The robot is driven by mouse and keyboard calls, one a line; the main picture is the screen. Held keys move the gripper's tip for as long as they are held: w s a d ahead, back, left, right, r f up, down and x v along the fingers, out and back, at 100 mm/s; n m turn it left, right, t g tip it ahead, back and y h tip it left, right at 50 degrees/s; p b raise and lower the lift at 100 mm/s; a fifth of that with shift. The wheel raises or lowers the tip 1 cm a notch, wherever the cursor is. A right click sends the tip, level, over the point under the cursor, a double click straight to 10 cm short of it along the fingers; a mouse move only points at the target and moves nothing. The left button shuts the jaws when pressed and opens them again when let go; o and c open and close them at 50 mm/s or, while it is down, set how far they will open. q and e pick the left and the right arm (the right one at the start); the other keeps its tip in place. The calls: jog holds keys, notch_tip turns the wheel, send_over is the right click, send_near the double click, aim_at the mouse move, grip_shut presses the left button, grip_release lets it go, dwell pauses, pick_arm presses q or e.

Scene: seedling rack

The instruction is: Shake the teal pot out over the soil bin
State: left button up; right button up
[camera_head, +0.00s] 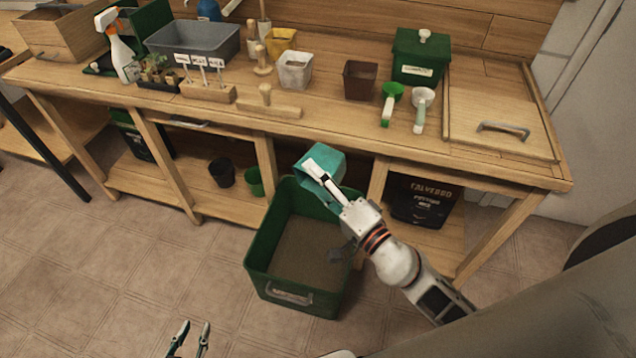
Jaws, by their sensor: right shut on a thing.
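The teal pot (336,159) is held over the far end of the soil bin, near the bench's front edge. It looks tilted; its mouth and contents are hard to make out. My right gripper (322,178) is shut on the teal pot. The soil bin (257,261) is a green box on the floor in front of the bench, with brown soil inside. My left gripper (188,341) is at the bottom edge, left of the bin, with its two fingers apart and nothing between them.
The wooden bench (330,133) holds a grey tub (194,42), a brown pot (360,80), a green lidded box (420,57), scoops and a spray bottle (121,55). A black pot (222,172) and a green pot (254,182) stand on the lower shelf. The floor left of the bin is clear.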

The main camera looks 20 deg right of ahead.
jog(key=shift+w+a+f+m+g+y, duration=0.25)
jog(key=shift+a+f+m+g+y, duration=0.1)
jog(key=shift+a+m, duration=0.15)
jog(key=shift+w+a+f+m+g+y, duration=0.25)
jog(key=shift+a+f+m+g, duration=0.1)
jog(key=shift+a+m, duration=0.1)
jog(key=w+d+f+m+g+y+p, duration=0.1)
jog(key=f+m+g, duration=0.1)
jog(key=m, duration=0.2)
jog(key=w+d+f+m+g+y+p, duration=0.1)
jog(key=f+m+g, duration=0.1)
jog(key=m+g, duration=0.1)
jog(key=w+d+f+m+g+y+p, duration=0.1)
jog(key=w+f+m+g, duration=0.1)
jog(key=m+g, duration=0.1)
jog(key=shift+f+m+y, duration=0.15)
jog(key=shift+m+y, duration=0.25)
jog(key=shift+m, duration=0.45)
jog(key=shift+d, duration=0.3)
